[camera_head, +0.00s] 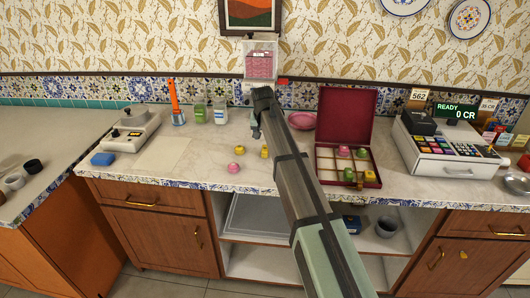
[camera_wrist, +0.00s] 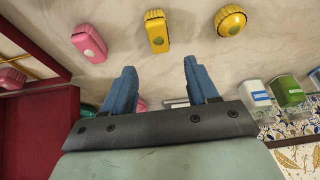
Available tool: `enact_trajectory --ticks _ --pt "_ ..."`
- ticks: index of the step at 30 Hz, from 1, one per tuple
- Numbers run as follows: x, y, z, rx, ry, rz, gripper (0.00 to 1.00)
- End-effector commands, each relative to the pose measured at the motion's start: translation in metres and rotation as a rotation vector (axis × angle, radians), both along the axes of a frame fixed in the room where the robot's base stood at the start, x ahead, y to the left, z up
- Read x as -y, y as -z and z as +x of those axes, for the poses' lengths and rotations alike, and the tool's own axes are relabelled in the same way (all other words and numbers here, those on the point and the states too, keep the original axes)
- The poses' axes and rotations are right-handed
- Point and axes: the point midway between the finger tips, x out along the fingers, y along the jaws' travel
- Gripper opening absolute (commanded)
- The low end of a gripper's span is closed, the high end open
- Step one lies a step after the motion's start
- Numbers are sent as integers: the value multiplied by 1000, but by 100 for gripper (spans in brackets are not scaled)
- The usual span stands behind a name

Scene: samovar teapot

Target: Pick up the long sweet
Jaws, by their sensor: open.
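In the wrist view a long pink sweet (camera_wrist: 88,42) and a yellow oblong sweet (camera_wrist: 155,30) lie on the counter beyond my fingertips, with a round scalloped yellow sweet (camera_wrist: 230,20) to their right. My gripper (camera_wrist: 160,64) is open, its two blue fingers apart with no sweet held between them. In the head view my gripper (camera_head: 256,131) hangs above the counter, behind the loose sweets. A yellow sweet (camera_head: 264,151) and a pink sweet (camera_head: 233,168) show there. My arm hides part of the counter beside them.
An open red box (camera_head: 346,114) with sweets in its compartments stands right of my arm. A pink dish (camera_head: 302,120) lies behind my arm. Jars (camera_head: 220,113) stand near the wall, a scale (camera_head: 133,130) at left and a cash register (camera_head: 448,150) at right. The counter's front left is fairly clear.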

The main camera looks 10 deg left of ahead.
Motion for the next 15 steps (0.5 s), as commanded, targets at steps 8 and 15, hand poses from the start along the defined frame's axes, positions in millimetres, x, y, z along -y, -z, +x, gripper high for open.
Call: enact_trajectory --ticks 8,15 --pt "0 23 9 0 -1 0 58" --pt "-1 35 10 -1 -1 0 58"
